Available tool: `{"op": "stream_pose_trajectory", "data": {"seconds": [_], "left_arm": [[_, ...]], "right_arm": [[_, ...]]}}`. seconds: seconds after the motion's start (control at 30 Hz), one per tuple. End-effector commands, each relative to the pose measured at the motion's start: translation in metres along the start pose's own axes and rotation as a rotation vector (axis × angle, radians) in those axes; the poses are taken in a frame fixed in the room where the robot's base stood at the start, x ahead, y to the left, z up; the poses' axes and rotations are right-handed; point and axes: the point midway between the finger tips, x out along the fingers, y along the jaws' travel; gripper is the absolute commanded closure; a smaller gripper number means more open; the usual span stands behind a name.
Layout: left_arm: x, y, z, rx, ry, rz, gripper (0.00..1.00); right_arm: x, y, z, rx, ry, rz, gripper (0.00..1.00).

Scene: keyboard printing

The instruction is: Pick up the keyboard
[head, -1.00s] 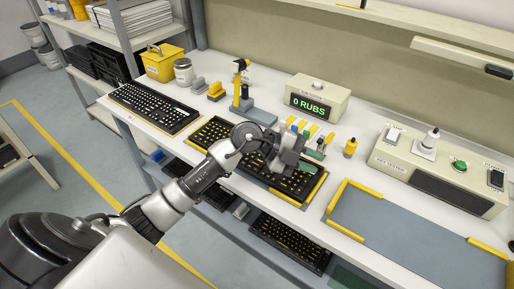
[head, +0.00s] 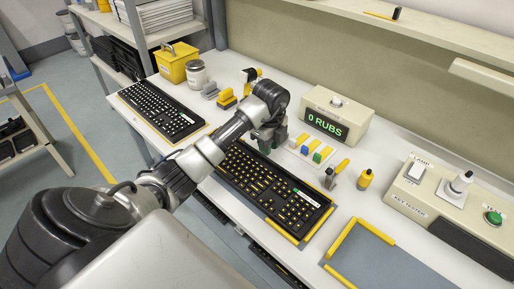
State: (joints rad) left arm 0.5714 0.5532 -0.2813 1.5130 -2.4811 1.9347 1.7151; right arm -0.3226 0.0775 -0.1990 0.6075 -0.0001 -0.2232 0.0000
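A black keyboard with yellow marks on its keys (head: 270,190) lies flat on the white bench in the middle, with yellow edging along its front and right end. A small white and green patch shows near its right end. A second black keyboard with pale key marks (head: 160,110) lies further left on the bench. My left gripper (head: 268,142) points down just behind the middle keyboard's far edge, apart from its keys. Its fingers are small and partly hidden by the wrist, so I cannot tell whether they hold anything. My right gripper is out of view.
Behind stand the counter box reading "0 RUBS" (head: 338,118) and a rack of coloured pieces (head: 311,150). A yellow bottle (head: 365,179) and the key tester (head: 437,193) are to the right. A grey mat with yellow edging (head: 385,264) lies at front right.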

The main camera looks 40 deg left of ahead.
Motion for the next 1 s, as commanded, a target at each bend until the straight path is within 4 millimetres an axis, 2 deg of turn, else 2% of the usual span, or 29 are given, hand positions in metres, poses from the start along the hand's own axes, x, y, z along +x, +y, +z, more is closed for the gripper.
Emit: {"op": "stream_pose_trajectory", "data": {"seconds": [0.3, 0.43, 0.63, 0.67, 0.8, 1.0], "left_arm": [[0.042, 0.001, -0.002, 0.001, 0.003, 0.003, 0.77], [0.051, 0.001, -0.002, 0.001, 0.002, 0.001, 0.77], [0.052, 0.001, -0.001, 0.002, 0.001, -0.001, 0.77], [0.052, 0.001, -0.001, 0.002, 0.001, -0.001, 0.78], [0.052, 0.001, -0.001, 0.002, 0.001, -0.001, 1.00], [0.052, 0.001, -0.001, 0.002, 0.001, -0.001, 1.00]], "right_arm": [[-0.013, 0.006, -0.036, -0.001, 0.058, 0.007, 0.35], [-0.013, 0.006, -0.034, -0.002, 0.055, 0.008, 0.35], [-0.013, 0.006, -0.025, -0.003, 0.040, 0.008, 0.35], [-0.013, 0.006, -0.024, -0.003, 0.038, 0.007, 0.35], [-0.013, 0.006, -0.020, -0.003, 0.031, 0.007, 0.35], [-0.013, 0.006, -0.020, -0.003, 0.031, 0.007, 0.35]]}}
